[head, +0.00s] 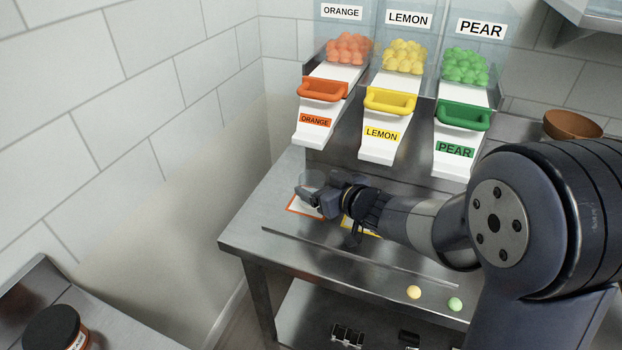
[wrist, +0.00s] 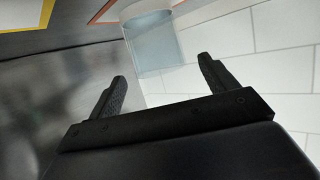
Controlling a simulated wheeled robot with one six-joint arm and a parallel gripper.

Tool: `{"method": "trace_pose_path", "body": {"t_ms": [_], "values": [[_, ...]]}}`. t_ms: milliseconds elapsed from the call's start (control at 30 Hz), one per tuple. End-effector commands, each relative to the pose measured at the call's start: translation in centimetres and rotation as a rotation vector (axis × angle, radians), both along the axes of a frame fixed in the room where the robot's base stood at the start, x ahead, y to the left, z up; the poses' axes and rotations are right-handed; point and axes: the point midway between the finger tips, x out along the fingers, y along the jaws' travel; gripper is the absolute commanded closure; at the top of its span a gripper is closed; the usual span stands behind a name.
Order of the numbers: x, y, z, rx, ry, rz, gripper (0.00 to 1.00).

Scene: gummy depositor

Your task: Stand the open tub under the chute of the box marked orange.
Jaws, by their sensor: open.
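The open tub is a clear, pale cup. In the wrist view the tub (wrist: 153,45) stands just beyond and between my two fingertips, not clasped. In the head view the tub (head: 314,178) is a faint shape behind my gripper (head: 308,200), which partly hides it. My gripper (wrist: 163,75) is open. The box marked orange (head: 342,12) holds orange gummies, with its white chute (head: 312,133) and orange handle above the tub's area. An orange-edged mat (head: 293,208) lies on the counter below that chute; my gripper covers part of it.
The lemon box (head: 408,18) and pear box (head: 481,28) stand to the right, with their own chutes. A yellow-edged mat (head: 348,224) shows under my arm. A yellow and a green gummy (head: 455,304) lie near the counter's front. A tiled wall is at left.

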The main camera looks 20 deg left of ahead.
Motion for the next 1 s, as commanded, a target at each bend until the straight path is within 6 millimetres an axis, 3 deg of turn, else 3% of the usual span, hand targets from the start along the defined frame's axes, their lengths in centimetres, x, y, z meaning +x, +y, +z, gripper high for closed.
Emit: {"method": "trace_pose_path", "body": {"t_ms": [200,367,1000], "values": [[-2.3,-3.0,1.5,0.001,-0.001,-0.003,0.19],[-3.2,-4.2,2.0,0.000,0.000,-0.002,0.19],[-3.5,-4.5,2.0,0.000,0.001,0.000,0.19]]}}
